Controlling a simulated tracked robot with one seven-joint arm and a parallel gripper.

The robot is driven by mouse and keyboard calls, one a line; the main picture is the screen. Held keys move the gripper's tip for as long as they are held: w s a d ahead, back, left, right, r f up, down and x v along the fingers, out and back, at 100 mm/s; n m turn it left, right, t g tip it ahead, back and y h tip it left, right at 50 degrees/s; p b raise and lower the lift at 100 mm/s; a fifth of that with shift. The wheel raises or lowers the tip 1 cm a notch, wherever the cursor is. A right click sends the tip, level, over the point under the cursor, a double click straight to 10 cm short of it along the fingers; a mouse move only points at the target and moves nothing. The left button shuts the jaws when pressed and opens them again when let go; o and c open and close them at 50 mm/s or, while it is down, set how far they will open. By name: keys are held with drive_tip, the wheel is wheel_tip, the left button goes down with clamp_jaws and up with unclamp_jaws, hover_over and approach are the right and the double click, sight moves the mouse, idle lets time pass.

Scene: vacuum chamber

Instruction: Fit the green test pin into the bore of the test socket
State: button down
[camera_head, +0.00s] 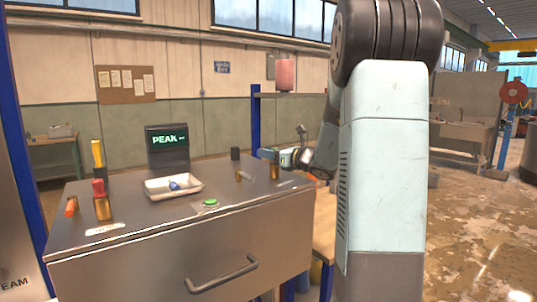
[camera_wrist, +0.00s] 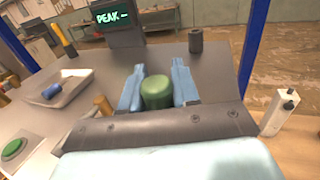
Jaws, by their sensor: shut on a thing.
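The green test pin (camera_wrist: 157,97) is a short green cylinder seen from its top end in the wrist view. My gripper (camera_wrist: 158,76) has its two blue fingers on either side of the pin and is shut on it, above the grey bench top. The pin's lower end is hidden. A dark upright cylinder (camera_wrist: 195,41) stands farther back; it also shows in the head view (camera_head: 235,153). I cannot tell which piece is the test socket or see its bore. In the head view my arm covers much of the right side, and the held pin cannot be made out.
A pale tray (camera_head: 155,193) holds a blue piece (camera_head: 175,185). A dark PEAK display (camera_head: 167,147) stands behind it. Red (camera_head: 99,187), yellow (camera_head: 98,153) and orange (camera_head: 72,207) pieces stand at left. A flat green button (camera_head: 210,202) is near the front edge. A brass post (camera_head: 274,170) stands right.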

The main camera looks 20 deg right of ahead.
drive_tip(key=shift+f, duration=0.2)
drive_tip(key=shift+f, duration=0.25)
drive_tip(key=c, duration=0.8)
unclamp_jaws()
drive_tip(key=shift+o, duration=0.2)
drive_tip(key=v, duration=1.3)
drive_tip(key=shift+s+d, duration=0.15)
drive_tip(key=shift+s, duration=0.2)
